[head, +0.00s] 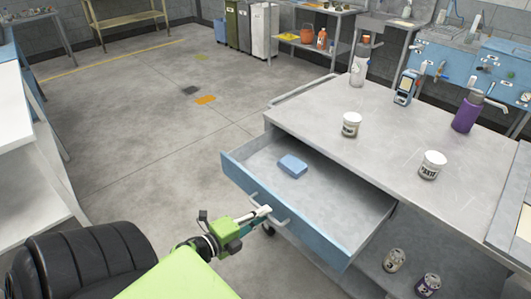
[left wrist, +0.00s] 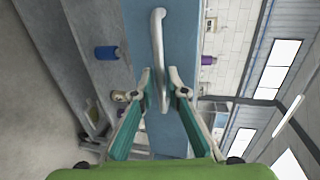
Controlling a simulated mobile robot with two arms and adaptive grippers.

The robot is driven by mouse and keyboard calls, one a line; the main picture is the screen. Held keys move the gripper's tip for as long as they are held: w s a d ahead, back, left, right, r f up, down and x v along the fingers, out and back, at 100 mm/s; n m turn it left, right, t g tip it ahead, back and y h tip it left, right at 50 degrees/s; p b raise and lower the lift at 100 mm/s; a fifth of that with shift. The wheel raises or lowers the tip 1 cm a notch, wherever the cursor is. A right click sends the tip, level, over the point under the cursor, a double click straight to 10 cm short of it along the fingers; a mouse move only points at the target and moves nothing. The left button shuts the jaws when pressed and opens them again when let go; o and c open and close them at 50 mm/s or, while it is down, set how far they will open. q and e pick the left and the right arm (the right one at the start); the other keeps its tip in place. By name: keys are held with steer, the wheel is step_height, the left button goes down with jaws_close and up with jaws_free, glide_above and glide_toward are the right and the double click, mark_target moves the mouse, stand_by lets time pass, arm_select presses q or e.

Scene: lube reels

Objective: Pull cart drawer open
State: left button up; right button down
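The metal cart (head: 318,115) has a drawer with a blue front (head: 325,245). The drawer stands pulled well out, and its grey inside shows with a blue block (head: 292,166) lying in it. A silver bar handle (head: 283,222) is on the drawer front, and it also shows in the left wrist view (left wrist: 158,38). My left gripper (head: 264,212) is at the handle. In the left wrist view its two fingers (left wrist: 161,78) are apart, one on each side of the bar, with small gaps visible. My right gripper is not in view.
Cans (head: 394,260) sit on the shelf below. A white table (head: 25,150) is at left. Floor between is clear.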

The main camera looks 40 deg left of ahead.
arm_select(q)
steer(key=v, duration=1)
steer(key=shift+s, duration=0.2)
steer(key=shift+a, duration=0.1)
